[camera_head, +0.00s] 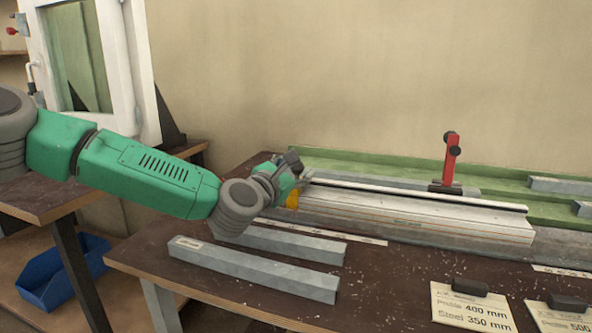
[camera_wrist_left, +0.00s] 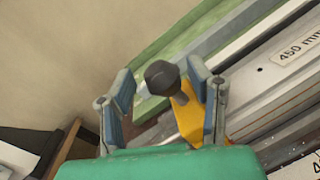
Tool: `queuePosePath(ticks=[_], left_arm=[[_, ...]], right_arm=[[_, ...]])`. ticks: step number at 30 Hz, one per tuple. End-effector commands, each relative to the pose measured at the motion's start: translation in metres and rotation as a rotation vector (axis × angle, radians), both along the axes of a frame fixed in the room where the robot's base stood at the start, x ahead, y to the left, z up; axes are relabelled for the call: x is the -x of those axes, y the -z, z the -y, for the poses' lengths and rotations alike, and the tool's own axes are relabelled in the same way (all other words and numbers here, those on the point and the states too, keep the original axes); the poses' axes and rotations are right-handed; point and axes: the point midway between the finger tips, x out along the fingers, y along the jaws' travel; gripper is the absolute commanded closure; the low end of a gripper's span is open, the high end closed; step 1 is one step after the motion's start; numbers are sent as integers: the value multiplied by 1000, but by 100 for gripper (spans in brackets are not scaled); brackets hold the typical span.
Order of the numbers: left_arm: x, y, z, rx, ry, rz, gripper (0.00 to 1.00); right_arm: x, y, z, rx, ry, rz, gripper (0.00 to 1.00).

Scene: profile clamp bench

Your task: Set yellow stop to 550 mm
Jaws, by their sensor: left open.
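The yellow stop (camera_wrist_left: 188,112) shows in the left wrist view as a yellow plate with a dark round knob (camera_wrist_left: 162,76) beside the rail. In the head view only a small part of the yellow stop (camera_head: 293,199) shows, behind my left gripper (camera_head: 296,168). My left gripper (camera_wrist_left: 163,95) is open, with a finger on each side of the knob in the picture. I cannot tell whether the fingers touch it. The rail (camera_head: 420,194) runs to the right along the bench. A label reading 450 mm (camera_wrist_left: 300,48) lies beside it. My right gripper is not in view.
A red stop (camera_head: 452,160) stands farther right on the rail. Loose grey profiles (camera_head: 255,270) lie on the front of the bench (camera_head: 390,280). A blue bin (camera_head: 62,275) is at the lower left.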

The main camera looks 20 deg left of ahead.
Motion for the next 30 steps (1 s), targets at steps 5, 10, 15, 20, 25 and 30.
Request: queuePosePath(ticks=[5, 10, 15, 20, 25, 30], left_arm=[[0, -1, 2, -2, 1, 1, 74], [0, -1, 2, -2, 1, 1, 100], [-1, -2, -11, 2, -1, 4, 100], [-2, -2, -53, 5, -10, 8, 100], [-3, -2, -90, 7, -9, 8, 100], [-3, -4, -101, 3, -4, 8, 100]], right_arm=[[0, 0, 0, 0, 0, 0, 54], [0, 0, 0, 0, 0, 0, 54], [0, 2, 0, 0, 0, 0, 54], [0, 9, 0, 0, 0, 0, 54], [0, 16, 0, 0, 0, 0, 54], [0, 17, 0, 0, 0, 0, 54]])
